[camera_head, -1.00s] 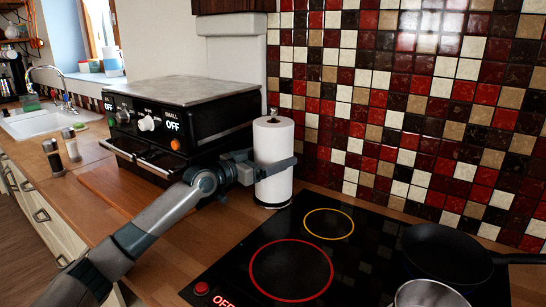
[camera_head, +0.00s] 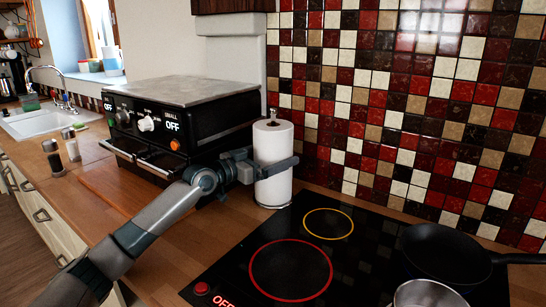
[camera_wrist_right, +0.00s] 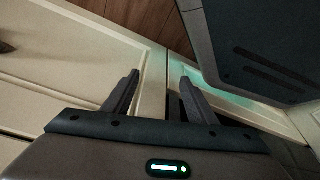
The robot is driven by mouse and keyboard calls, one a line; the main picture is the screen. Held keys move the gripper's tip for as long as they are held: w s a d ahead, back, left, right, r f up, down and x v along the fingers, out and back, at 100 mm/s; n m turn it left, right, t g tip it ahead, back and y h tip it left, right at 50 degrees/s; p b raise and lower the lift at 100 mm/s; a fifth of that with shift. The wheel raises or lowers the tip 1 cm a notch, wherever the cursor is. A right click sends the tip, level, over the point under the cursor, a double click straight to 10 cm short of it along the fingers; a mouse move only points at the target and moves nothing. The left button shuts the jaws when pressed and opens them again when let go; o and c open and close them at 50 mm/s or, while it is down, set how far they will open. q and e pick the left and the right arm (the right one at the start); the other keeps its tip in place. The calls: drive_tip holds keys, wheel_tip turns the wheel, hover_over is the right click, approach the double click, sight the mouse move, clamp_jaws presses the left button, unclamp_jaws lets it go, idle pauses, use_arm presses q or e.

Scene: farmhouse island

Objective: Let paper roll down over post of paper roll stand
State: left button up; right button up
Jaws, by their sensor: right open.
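The white paper roll (camera_head: 273,145) stands upright around the post of the paper roll stand (camera_head: 273,114). The post's dark tip sticks out above the roll. The stand's dark base shows as a thin rim under the roll, and I cannot tell whether the roll touches it. My left gripper (camera_head: 274,169) comes in from the left and is shut on the roll at about its lower middle. One finger lies across the roll's front; the other is hidden behind it. My right gripper (camera_wrist_right: 158,88) is open and empty in the right wrist view, in front of cream cabinet fronts.
A black oven (camera_head: 165,120) stands close left of the roll. A black cooktop (camera_head: 300,250) lies in front and right, with a dark pan (camera_head: 440,250) and a metal pot (camera_head: 428,294) on it. The tiled wall (camera_head: 420,100) is close behind. A wooden board (camera_head: 112,188) lies before the oven.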

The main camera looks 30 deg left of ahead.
sight(273, 121)
use_arm(q)
wheel_tip(273, 121, up, 10)
drive_tip(key=p, duration=0.7)
drive_tip(key=shift+r, duration=0.15)
drive_tip(key=shift+s, duration=0.1)
idle(0.7)
